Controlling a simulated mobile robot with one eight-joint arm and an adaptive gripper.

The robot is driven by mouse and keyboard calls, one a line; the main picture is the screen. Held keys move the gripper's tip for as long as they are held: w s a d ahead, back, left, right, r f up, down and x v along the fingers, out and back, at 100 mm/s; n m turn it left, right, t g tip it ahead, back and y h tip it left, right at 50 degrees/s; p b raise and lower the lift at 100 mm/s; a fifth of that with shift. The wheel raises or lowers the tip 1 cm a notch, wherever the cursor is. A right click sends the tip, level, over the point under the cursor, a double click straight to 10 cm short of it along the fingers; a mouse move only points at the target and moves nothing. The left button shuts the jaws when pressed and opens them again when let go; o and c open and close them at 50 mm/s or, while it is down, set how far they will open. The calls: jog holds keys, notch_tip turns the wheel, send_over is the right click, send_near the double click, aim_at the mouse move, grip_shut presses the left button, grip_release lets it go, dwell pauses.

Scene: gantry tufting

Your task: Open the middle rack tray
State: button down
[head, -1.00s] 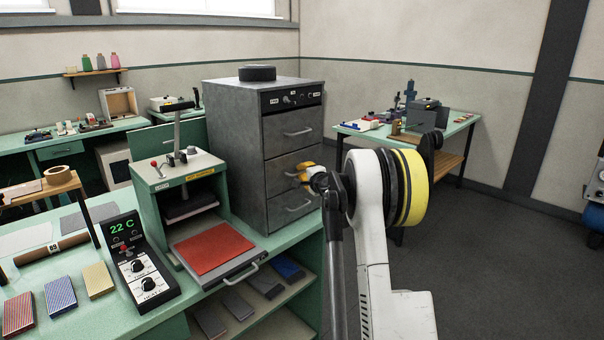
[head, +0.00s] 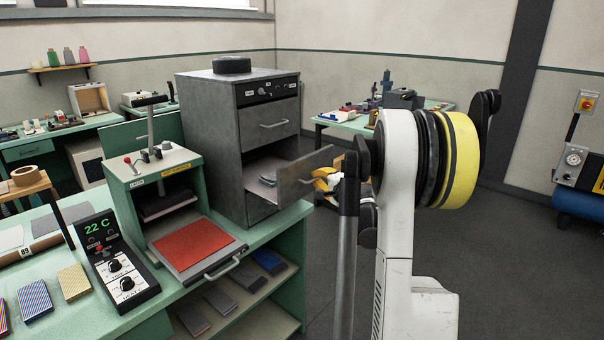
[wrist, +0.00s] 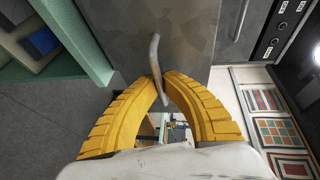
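The grey metal rack cabinet (head: 212,150) stands on the green bench in the head view. Its middle tray (head: 303,180) is pulled well out, with grey flat pieces (head: 266,172) showing inside. The top tray (head: 271,124) is closed, and the bottom tray (head: 260,206) shows partly below the middle one. My gripper (head: 324,179) is at the front of the pulled-out tray, partly hidden by my arm. In the wrist view, the yellow fingers (wrist: 164,82) close around the tray's bar handle (wrist: 155,55), one on each side of it.
A press with a red pad (head: 200,246) and a control box reading 22 C (head: 120,262) stand on the bench left of the cabinet. Another table (head: 345,138) stands behind the open tray. Open floor lies to the right.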

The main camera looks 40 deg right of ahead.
jog(key=shift+s+d, duration=0.15)
jog(key=shift+s, duration=2.25)
jog(key=c, duration=1.6)
grip_release()
jog(key=shift+o, duration=0.2)
jog(key=shift+s, duration=0.1)
jog(key=v, duration=1.1)
jog(key=shift+s, duration=0.35)
jog(key=shift+r, duration=0.15)
